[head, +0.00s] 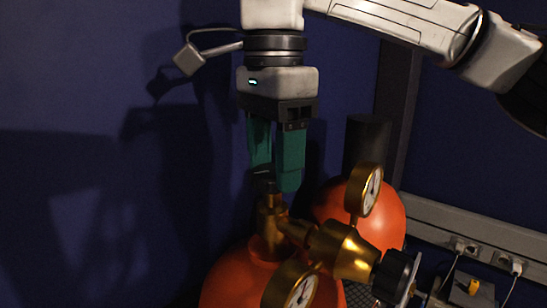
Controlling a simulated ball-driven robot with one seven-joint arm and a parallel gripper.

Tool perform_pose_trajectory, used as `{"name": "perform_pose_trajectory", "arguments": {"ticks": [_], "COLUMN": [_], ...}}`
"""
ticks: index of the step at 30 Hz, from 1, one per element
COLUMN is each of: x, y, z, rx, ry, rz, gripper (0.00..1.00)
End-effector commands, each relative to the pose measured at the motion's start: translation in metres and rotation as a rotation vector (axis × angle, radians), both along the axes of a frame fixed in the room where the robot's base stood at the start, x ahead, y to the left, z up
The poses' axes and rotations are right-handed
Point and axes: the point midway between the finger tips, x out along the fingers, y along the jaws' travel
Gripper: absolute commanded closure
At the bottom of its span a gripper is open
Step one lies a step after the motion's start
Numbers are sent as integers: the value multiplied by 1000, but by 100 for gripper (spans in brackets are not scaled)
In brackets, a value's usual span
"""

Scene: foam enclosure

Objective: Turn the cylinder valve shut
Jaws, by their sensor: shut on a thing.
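The near orange cylinder (232,283) stands at the bottom of the head view, with a brass valve body (268,215) upright on its top. The dark cylinder valve handle (263,182) sits on the brass stem and is mostly hidden by my fingers. My gripper (274,178) points straight down with its green fingers, directly above the brass valve. It is shut on the valve handle. How far the handle is turned cannot be seen.
A brass regulator (342,252) with two gauges (371,190) and a black knob (394,276) juts right from the valve. A second orange cylinder (390,218) stands behind. A socket rail (470,235) runs along the dark blue wall at right. The left side looks free.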

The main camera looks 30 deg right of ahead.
Motion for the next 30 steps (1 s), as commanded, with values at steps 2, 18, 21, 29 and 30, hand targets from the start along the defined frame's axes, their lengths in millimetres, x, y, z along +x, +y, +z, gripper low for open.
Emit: {"name": "perform_pose_trajectory", "arguments": {"ticks": [2, 18, 21, 29, 30], "x": [0, -1, -1, -1, -1], "y": [-2, -1, -1, -1, -1], "z": [1, 1, 1, 1, 1], "rx": [-4, -3, -2, -2, -1], "ry": [-1, -3, -3, -3, -3], "rz": [-77, -590, -684, -903, -931], "gripper": [74, 74, 74, 74, 74]}}
